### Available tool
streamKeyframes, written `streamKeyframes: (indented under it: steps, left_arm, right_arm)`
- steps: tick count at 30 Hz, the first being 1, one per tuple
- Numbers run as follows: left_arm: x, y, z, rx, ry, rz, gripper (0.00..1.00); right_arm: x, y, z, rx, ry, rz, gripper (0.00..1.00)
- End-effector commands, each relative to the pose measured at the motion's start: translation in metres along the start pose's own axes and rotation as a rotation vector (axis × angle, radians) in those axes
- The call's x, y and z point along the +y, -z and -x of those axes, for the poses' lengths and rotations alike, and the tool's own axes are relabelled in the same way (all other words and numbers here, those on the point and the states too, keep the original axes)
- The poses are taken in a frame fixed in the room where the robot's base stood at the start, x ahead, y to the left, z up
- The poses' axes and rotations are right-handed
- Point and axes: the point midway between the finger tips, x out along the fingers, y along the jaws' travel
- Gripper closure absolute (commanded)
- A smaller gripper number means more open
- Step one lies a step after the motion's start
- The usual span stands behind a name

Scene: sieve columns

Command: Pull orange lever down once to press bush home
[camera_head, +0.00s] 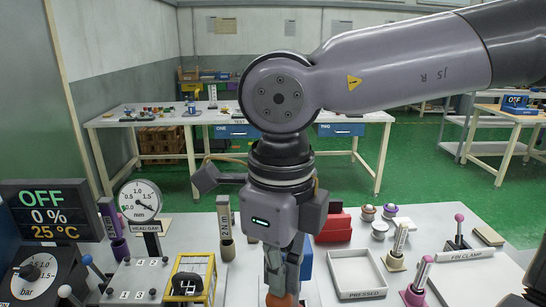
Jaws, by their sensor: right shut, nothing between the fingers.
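My right gripper (283,278) hangs straight down over the near middle of the table, its fingers together and nothing seen between them. An orange rounded thing (279,299), perhaps the knob of the orange lever, shows just under the fingertips at the bottom edge. I cannot tell whether the fingers touch it. The rest of the lever is cut off or hidden, and I cannot make out the press or the bush. My left gripper is not in view.
A white tray marked PRESSED (362,295) lies right of the gripper, with a pink-knobbed tool (417,282) beside it. A yellow-framed box (191,278) and a round gauge (140,200) stand left.

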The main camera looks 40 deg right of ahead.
Motion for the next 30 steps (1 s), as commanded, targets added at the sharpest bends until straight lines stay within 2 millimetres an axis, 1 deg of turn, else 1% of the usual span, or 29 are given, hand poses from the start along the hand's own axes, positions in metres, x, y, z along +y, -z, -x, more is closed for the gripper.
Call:
streamKeyframes:
  steps: [1, 8, 15, 22, 30]
  left_arm:
    - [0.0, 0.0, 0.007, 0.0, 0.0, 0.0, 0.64]
    - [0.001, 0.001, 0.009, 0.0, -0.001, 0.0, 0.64]
    - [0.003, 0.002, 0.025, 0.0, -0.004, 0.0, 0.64]
    - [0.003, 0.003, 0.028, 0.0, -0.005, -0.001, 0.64]
    - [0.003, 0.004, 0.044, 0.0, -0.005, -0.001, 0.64]
  right_arm:
    - [-0.002, -0.001, 0.008, 0.001, 0.0, -0.001, 1.0]
    - [-0.004, -0.002, 0.012, 0.002, 0.0, -0.002, 1.0]
    - [-0.013, -0.008, 0.032, 0.0, -0.001, -0.002, 1.0]
    - [-0.016, -0.009, 0.035, 0.002, -0.001, -0.001, 1.0]
    - [-0.028, -0.016, 0.054, 0.003, -0.001, -0.002, 1.0]
